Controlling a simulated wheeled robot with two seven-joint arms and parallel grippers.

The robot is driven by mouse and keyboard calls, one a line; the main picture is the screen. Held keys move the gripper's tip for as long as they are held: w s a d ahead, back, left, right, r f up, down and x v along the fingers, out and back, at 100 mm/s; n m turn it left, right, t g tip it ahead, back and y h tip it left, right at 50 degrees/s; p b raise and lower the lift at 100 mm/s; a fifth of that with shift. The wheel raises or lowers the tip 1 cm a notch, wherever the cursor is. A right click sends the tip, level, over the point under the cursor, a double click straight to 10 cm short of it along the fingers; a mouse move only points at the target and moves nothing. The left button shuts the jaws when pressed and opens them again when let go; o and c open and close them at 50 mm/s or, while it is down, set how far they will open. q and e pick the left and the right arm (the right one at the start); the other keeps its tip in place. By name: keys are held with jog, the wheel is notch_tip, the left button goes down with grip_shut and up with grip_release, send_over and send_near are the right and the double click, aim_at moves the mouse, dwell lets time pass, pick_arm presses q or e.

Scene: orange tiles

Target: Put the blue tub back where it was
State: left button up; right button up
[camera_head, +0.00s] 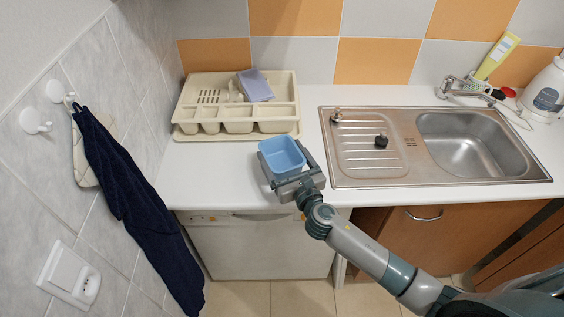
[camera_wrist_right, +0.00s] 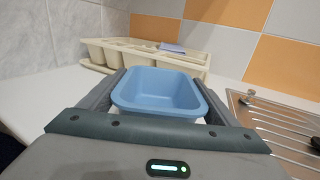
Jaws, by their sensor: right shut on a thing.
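The blue tub (camera_head: 282,156) is a small open rectangular tub, upright and empty. My right gripper (camera_head: 287,163) is shut on it, with one finger along each side, near the front edge of the counter. In the right wrist view the tub (camera_wrist_right: 160,92) sits between the two fingers of the right gripper (camera_wrist_right: 160,100). I cannot tell whether the tub touches the counter. My left gripper is not in view.
A cream dish rack (camera_head: 236,125) with a purple cloth (camera_head: 255,85) stands behind the tub. A steel sink (camera_head: 470,145) with a drainer is to the right. White counter (camera_head: 225,170) is bare left of the tub. A dark blue towel (camera_head: 135,205) hangs on the left wall.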

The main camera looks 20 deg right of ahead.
aim_at(283, 168)
jog(key=shift+f, duration=1.6)
jog(key=shift+f+b, duration=0.15)
jog(key=shift+b, duration=0.2)
jog(key=o, duration=1.2)
jog(key=shift+r, duration=0.2)
jog(key=shift+s+f, duration=0.15)
jog(key=shift+s, duration=0.2)
jog(key=s, duration=0.3)
jog(key=s+d+b, duration=0.1)
jog(key=s, duration=0.3)
jog(key=s+b, duration=0.1)
jog(key=s, duration=0.3)
jog(key=shift+s+d, duration=0.15)
